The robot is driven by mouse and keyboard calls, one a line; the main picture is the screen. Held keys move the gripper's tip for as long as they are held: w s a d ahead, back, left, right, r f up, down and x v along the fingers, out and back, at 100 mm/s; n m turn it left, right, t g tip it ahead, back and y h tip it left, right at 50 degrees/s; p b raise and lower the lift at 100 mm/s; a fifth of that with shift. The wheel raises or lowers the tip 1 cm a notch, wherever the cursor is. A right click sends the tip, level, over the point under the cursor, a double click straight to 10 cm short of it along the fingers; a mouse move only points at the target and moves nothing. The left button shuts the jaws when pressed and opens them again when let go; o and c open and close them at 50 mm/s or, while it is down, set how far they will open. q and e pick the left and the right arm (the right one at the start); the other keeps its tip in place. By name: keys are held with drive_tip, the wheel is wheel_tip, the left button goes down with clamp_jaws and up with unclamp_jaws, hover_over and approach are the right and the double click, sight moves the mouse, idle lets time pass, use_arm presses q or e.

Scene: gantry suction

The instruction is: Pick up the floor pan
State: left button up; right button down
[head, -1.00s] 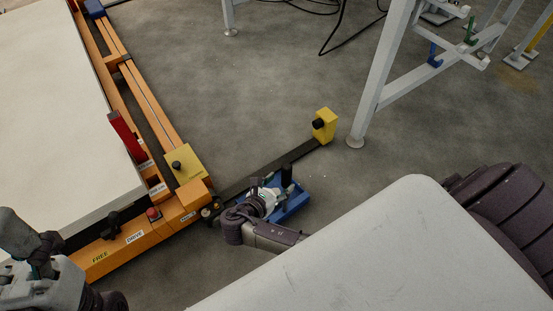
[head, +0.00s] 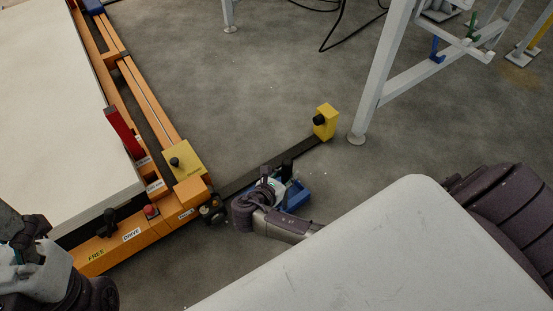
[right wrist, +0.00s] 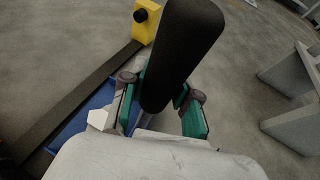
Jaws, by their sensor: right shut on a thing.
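The floor pan (head: 298,196) is a small blue tray low over the grey floor, just right of the orange frame's corner. My arm hides part of it. Its dark, upright handle (right wrist: 181,50) fills the middle of the right wrist view, and a blue edge of the pan (right wrist: 68,148) shows at lower left there. My right gripper (head: 284,180) is shut on the handle, with its teal finger pads (right wrist: 160,103) on either side. I cannot tell whether the pan touches the floor. My left gripper (head: 30,262) is at the lower left edge, partly cut off.
An orange frame (head: 150,215) with a pale top runs along the left. A dark bar (head: 240,182) reaches from it to a yellow block (head: 325,122), close beside the pan. A white metal leg (head: 378,85) stands beyond. Open floor lies behind the bar.

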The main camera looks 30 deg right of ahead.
drive_tip(key=shift+w+r, duration=0.1)
drive_tip(key=shift+r, duration=0.15)
